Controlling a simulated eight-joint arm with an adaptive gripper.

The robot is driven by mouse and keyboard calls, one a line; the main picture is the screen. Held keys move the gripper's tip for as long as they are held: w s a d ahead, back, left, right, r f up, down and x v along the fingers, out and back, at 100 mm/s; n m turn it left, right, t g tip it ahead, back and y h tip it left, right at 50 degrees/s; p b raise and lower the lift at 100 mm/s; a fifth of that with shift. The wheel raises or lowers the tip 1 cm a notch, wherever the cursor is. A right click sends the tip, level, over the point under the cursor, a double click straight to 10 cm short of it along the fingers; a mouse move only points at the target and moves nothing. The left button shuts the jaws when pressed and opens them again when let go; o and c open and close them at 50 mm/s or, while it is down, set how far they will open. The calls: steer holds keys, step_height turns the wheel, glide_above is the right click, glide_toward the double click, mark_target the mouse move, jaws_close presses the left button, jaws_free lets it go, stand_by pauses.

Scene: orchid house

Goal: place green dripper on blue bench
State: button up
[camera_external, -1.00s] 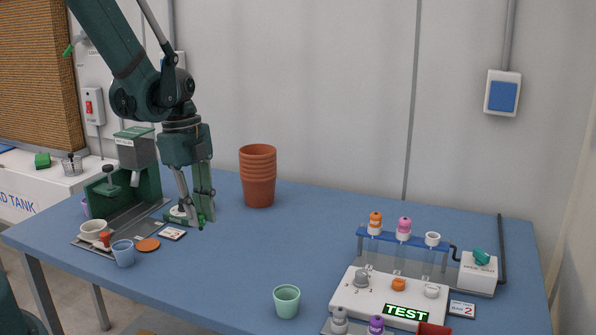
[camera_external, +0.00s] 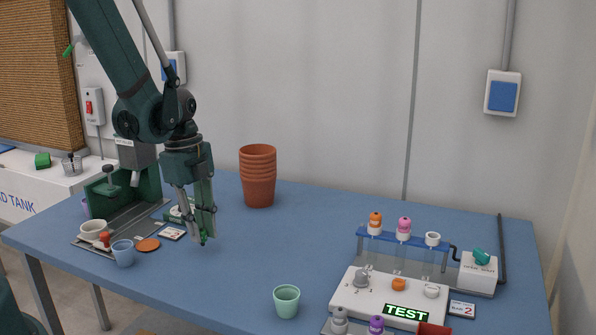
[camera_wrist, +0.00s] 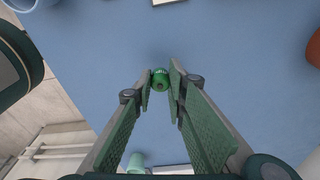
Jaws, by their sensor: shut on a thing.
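The green dripper (camera_wrist: 160,79) is a small round green piece between the fingertips of my gripper (camera_wrist: 160,86) in the wrist view. My gripper is shut on it. In the external view my gripper (camera_external: 203,238) points down over the left part of the blue bench (camera_external: 240,255), and the dripper (camera_external: 203,239) shows as a small green spot at the tips. The bench top also fills much of the wrist view (camera_wrist: 210,45). Whether the dripper touches the bench, I cannot tell for sure.
A stack of terracotta pots (camera_external: 257,178) stands behind my gripper. A blue cup (camera_external: 123,253) and an orange disc (camera_external: 148,245) are to the left. A mint cup (camera_external: 287,300) stands near the front, left of the white test station (camera_external: 350,293). The middle bench is clear.

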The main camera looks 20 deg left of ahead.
steer(key=shift+f, duration=0.7)
steer(key=shift+f, duration=0.15)
steer(key=o, duration=0.7)
steer(key=shift+r, duration=0.2)
steer(key=shift+w+a+r+p, duration=0.1)
steer(key=shift+a+r+p, duration=0.15)
steer(key=shift+r, duration=1.75)
steer(key=shift+s+a+r+p, duration=0.1)
steer(key=shift+a+r+p, duration=0.15)
steer(key=shift+r, duration=1.7)
steer(key=shift+w+a+r+p, duration=0.1)
steer(key=shift+a+r+p, duration=0.15)
steer(key=shift+r, duration=1.75)
steer(key=shift+d, duration=0.1)
